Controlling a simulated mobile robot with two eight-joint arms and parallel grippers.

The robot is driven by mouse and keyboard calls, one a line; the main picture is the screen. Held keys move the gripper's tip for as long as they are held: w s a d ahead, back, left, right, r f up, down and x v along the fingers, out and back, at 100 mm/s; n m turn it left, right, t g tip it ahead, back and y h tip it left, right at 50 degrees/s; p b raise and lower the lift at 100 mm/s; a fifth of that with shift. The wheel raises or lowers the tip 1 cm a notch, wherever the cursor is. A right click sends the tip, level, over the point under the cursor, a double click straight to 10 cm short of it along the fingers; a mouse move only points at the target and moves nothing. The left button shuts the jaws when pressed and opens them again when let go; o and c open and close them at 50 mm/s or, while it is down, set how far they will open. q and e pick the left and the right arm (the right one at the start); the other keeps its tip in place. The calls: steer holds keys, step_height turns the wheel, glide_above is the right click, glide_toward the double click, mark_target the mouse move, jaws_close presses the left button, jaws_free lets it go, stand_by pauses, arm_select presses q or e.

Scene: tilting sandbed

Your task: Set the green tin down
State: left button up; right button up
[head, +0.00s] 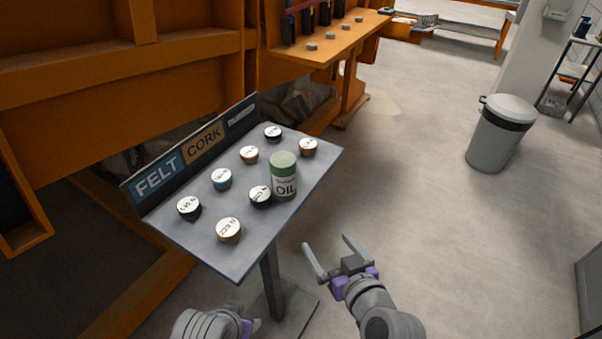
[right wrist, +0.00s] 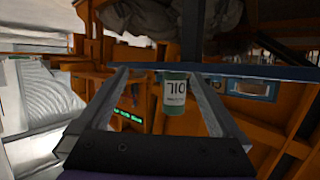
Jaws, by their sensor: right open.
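The green tin (head: 284,167), labelled OIL, stands upright on the tilted grey tabletop (head: 235,258) near its right edge. My right gripper (head: 327,242) is open and empty, to the right of and below the tabletop in the head view, apart from the tin. In the right wrist view, which is upside down, the tin (right wrist: 175,92) shows beyond and between the open fingers (right wrist: 156,76), not touched. My left gripper (head: 247,326) is barely in view at the bottom edge; its fingers cannot be made out.
Several round labelled pucks (head: 228,230) sit on the tabletop, some close to the tin. A sign board (head: 158,176) reading FELT and CORK runs along its back edge. An orange shelf (head: 340,45) stands behind. A grey bin (head: 500,135) stands right; the floor between is clear.

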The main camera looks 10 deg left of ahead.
mark_target(281, 181)
steer(key=w+a+r+t, duration=0.2)
steer(key=w+a, duration=0.1)
steer(key=a, duration=0.1)
steer(key=w+a+r+m+t+h, duration=0.1)
steer(key=w+a+r, duration=0.1)
steer(key=w+a, duration=0.1)
steer(key=w+a+r+m+t+h, duration=0.1)
steer(key=w+a+r+t, duration=0.1)
steer(key=a, duration=0.3)
steer(key=shift+w+t, duration=0.3)
steer(key=shift+w, duration=0.1)
steer(key=x, duration=0.5)
steer(key=shift+w+d+f, duration=0.25)
steer(key=shift+f, duration=0.05)
steer(key=shift+s, duration=0.1)
jaws_close()
